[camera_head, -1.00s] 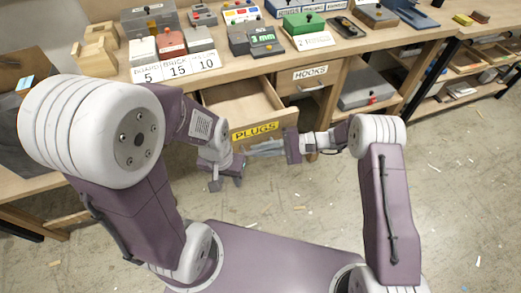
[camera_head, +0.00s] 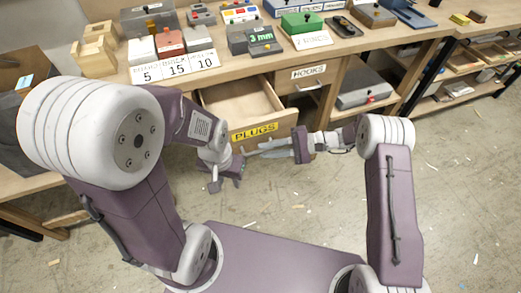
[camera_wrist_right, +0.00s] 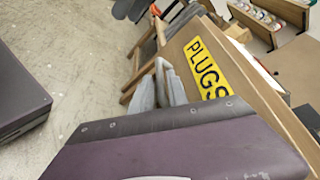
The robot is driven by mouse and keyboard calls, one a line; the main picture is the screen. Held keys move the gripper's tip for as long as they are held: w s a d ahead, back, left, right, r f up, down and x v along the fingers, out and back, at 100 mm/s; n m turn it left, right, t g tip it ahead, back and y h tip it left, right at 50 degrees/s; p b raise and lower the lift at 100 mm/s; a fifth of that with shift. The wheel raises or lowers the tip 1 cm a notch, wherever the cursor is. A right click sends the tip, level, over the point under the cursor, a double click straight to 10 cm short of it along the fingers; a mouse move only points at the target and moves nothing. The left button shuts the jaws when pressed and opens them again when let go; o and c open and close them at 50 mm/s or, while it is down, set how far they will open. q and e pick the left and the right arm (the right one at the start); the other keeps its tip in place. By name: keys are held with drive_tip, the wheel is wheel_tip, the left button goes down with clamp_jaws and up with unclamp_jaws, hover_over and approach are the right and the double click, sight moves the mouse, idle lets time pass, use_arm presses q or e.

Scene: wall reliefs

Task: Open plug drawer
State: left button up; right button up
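The plug drawer (camera_head: 235,101) is a wooden drawer under the workbench with a yellow PLUGS label (camera_head: 255,131) on its front. It stands pulled out, and its visible inside looks empty. The label also shows in the right wrist view (camera_wrist_right: 207,67). My right gripper (camera_head: 256,149) is at the drawer front, just below the label. Its grey fingers (camera_wrist_right: 163,86) are close together beside the front; whether they touch a handle is not clear. My left gripper (camera_head: 226,178) hangs just left of and below the drawer front, clear of it; its finger gap is not clear.
A shut HOOKS drawer (camera_head: 309,72) is right of the plug drawer. The workbench top (camera_head: 250,69) carries several boxes and number cards. A grey case (camera_head: 363,90) lies on the shelf at right. The floor (camera_head: 460,190) in front is clear apart from small scraps.

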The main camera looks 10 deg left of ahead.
drive_tip(key=v, duration=0.6)
drive_tip(key=shift+d, duration=0.2)
wheel_tip(320, 180, up, 8)
drive_tip(key=n, duration=0.2)
drive_tip(key=s+d+r+h, duration=0.2)
drive_tip(key=s+h, duration=0.2)
drive_tip(key=s, duration=0.2)
drive_tip(key=s+d+f+n+t+h, duration=0.1)
drive_tip(key=s+d+f+t+h, duration=0.1)
drive_tip(key=s+d+f+h, duration=0.3)
drive_tip(key=s+d+f+t+h, duration=0.1)
drive_tip(key=s+d+h, duration=0.1)
drive_tip(key=d, duration=0.6)
drive_tip(key=s+d+f+n+t+h, duration=0.1)
drive_tip(key=s+d+f+t+h, duration=0.1)
drive_tip(key=s+d+f+h, duration=0.3)
wheel_tip(320, 180, up, 18)
drive_tip(key=w+y+p, duration=0.1)
drive_tip(key=w+p, duration=0.1)
drive_tip(key=p, duration=1.4)
drive_tip(key=shift+w+d+m, duration=0.25)
drive_tip(key=shift+d+m, duration=0.15)
drive_tip(key=shift+d, duration=0.05)
